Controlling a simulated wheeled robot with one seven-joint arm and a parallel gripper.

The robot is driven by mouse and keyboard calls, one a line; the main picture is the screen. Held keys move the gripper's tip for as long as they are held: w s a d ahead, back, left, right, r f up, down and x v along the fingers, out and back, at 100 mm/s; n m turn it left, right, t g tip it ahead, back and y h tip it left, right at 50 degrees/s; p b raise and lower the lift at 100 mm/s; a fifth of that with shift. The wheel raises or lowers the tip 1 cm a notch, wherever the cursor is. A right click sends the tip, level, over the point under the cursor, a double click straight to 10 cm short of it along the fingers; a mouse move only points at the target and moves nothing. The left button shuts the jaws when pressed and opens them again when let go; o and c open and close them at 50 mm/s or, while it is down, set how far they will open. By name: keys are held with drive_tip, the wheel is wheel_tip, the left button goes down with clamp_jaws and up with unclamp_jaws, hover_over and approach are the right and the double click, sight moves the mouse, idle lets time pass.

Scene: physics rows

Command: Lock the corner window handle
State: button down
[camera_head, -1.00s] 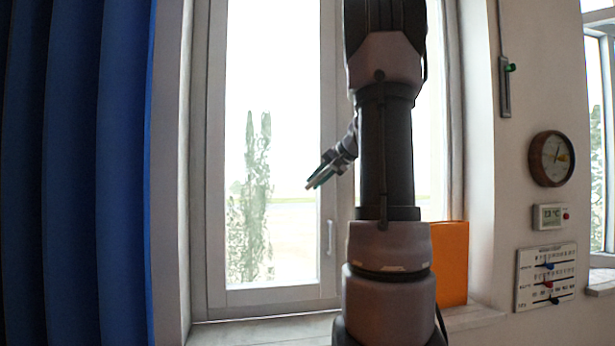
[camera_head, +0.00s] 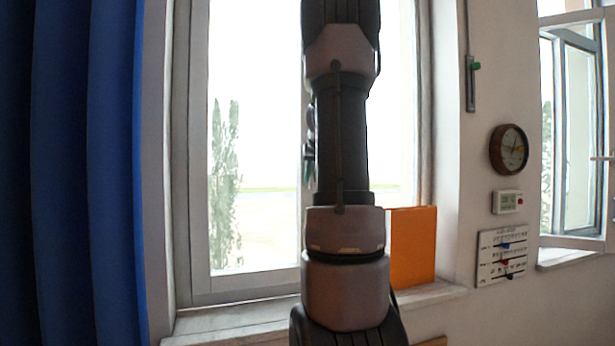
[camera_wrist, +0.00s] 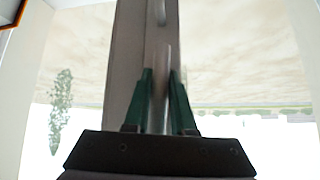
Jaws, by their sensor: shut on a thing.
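In the wrist view a slim grey window handle (camera_wrist: 164,62) runs along the grey window post (camera_wrist: 125,60). My gripper (camera_wrist: 161,76) has its green fingers on either side of this handle and is shut on it. In the head view my gripper (camera_head: 309,160) is mostly hidden behind my arm, at the middle post of the front window (camera_head: 199,150). The handle is hidden there by my arm. How far the handle is turned cannot be told.
A blue curtain (camera_head: 85,170) hangs at the left. An orange panel (camera_head: 412,248) stands on the sill (camera_head: 240,328). A clock (camera_head: 508,150), a small display (camera_head: 507,202) and a chart (camera_head: 502,254) are on the wall. Another window at the right has an open sash (camera_head: 578,130).

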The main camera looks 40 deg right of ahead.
drive_tip(key=shift+d+f+h, duration=0.1)
drive_tip(key=shift+d+h, duration=0.1)
drive_tip(key=shift+h, duration=0.1)
drive_tip(key=shift+s, duration=0.1)
drive_tip(key=c, duration=0.8)
unclamp_jaws()
drive_tip(key=shift+o, duration=0.2)
drive_tip(key=v, duration=1)
drive_tip(key=shift+s+a+r, duration=0.15)
drive_tip(key=shift+s+r, duration=0.05)
drive_tip(key=shift+r, duration=0.15)
